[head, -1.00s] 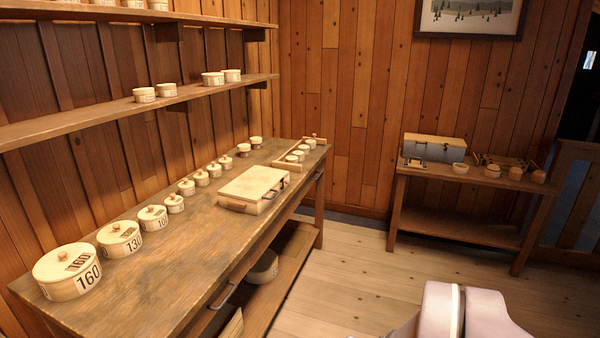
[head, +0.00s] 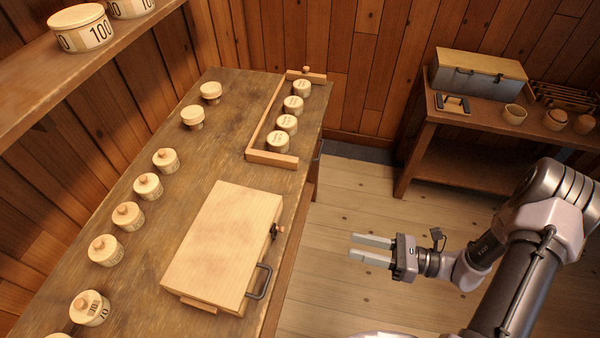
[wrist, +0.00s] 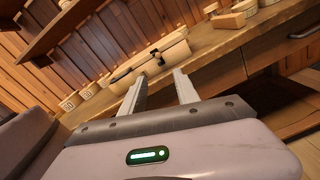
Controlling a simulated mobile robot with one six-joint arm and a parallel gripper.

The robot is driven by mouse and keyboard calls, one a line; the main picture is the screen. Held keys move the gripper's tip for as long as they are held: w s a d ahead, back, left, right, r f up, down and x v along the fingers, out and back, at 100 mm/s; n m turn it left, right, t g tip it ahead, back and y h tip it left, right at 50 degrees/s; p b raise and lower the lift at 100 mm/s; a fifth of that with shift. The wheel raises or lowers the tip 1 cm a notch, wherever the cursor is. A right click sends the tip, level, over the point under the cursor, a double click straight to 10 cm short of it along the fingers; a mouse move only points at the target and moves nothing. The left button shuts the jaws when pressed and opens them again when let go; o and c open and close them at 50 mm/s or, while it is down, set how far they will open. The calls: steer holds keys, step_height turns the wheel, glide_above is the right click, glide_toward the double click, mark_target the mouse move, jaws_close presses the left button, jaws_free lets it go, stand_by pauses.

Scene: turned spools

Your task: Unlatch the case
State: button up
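The case (head: 222,245) is a flat pale wooden box lying shut on the workbench. A dark handle (head: 259,282) and a dark latch with a wooden knob (head: 277,231) are on its right edge, facing the open floor. My gripper (head: 370,249) is open and empty, to the right of the case and apart from it, out over the floor. In the wrist view the two fingers (wrist: 160,90) point toward the case (wrist: 150,64), with its latch (wrist: 157,57) visible between and beyond them.
The workbench (head: 150,235) has several lidded spools in a row left of the case. A wooden rack (head: 265,127) with several small spools stands behind it. A side table (head: 430,145) carries a grey chest (head: 478,78).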

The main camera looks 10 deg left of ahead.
mark_target(284, 230)
steer(key=a+b, duration=0.1)
steer(key=a, duration=0.4)
steer(key=w+a+b, duration=0.1)
steer(key=a, duration=0.5)
steer(key=a+b, duration=0.1)
steer(key=a, duration=0.5)
steer(key=shift+w, duration=0.15)
jaws_close()
